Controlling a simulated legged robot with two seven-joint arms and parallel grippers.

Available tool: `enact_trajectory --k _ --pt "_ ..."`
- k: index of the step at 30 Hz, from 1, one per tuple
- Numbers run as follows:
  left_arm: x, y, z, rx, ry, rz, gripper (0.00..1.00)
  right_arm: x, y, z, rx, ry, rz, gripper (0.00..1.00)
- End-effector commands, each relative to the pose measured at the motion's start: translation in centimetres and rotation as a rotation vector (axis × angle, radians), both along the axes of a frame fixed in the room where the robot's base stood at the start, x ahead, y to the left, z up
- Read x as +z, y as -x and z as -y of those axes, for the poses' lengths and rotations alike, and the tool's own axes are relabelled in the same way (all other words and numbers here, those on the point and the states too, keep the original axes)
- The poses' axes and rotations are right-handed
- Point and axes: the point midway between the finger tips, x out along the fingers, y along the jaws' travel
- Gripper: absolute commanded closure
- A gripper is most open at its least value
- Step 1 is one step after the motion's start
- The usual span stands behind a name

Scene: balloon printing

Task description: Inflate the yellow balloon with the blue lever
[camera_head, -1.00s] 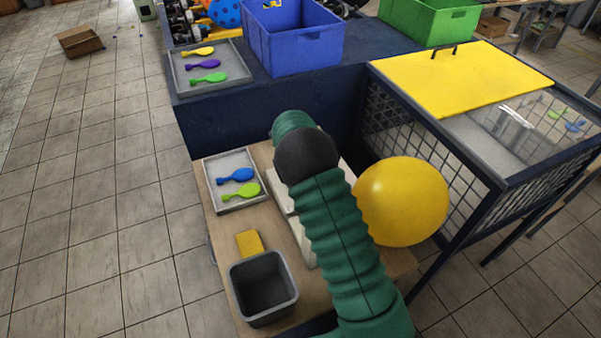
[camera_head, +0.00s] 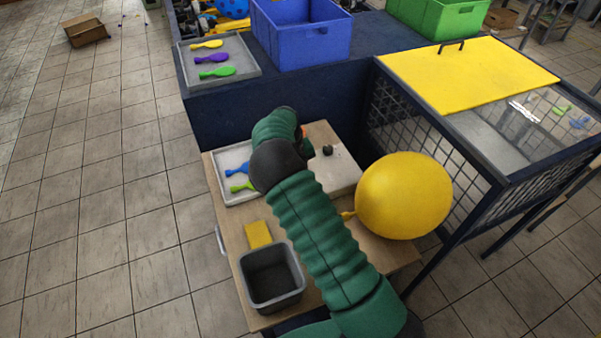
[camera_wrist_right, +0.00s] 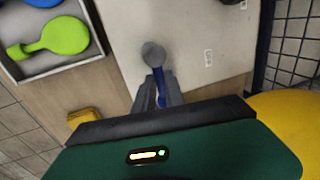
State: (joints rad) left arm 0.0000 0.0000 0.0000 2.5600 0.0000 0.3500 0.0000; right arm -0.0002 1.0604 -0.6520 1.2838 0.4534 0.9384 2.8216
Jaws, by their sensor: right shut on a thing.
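The yellow balloon (camera_head: 404,195) is large and round beside the light-coloured machine panel (camera_head: 338,172). Its neck (camera_head: 348,214) points left, and my right arm hides where it leads. Part of the balloon shows at the right edge of the right wrist view (camera_wrist_right: 290,120). In that view my right gripper (camera_wrist_right: 158,92) is shut on the blue lever (camera_wrist_right: 160,88), whose round grey end (camera_wrist_right: 153,53) sticks out past the fingertips. In the head view my arm covers the gripper and the lever. My left gripper is not in view.
A tray (camera_head: 238,197) with a blue and a green balloon lies left of my arm. A yellow sponge (camera_head: 258,234) and an empty grey bin (camera_head: 271,275) stand nearer. A meshed case with a yellow lid (camera_head: 465,75) stands right. Blue (camera_head: 300,40) and green (camera_head: 440,22) crates stand behind.

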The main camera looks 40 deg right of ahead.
Motion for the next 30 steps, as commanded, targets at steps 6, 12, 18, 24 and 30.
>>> enact_trajectory --k 6,12,18,24,30 --pt "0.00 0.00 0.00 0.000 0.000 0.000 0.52 -0.31 0.25 -0.12 -0.017 -0.005 -0.008 1.00" --pt "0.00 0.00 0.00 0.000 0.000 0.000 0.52 -0.37 0.28 -0.17 -0.016 -0.006 -0.010 1.00" --pt "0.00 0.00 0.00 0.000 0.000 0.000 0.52 -0.32 0.22 -0.16 -0.015 -0.006 -0.008 0.67" --pt "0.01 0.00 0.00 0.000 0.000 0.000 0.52 -0.21 0.12 -0.11 -0.013 -0.004 -0.005 0.64" --pt "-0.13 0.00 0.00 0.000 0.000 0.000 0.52 0.41 -0.05 -0.23 -0.012 -0.003 -0.002 0.64"
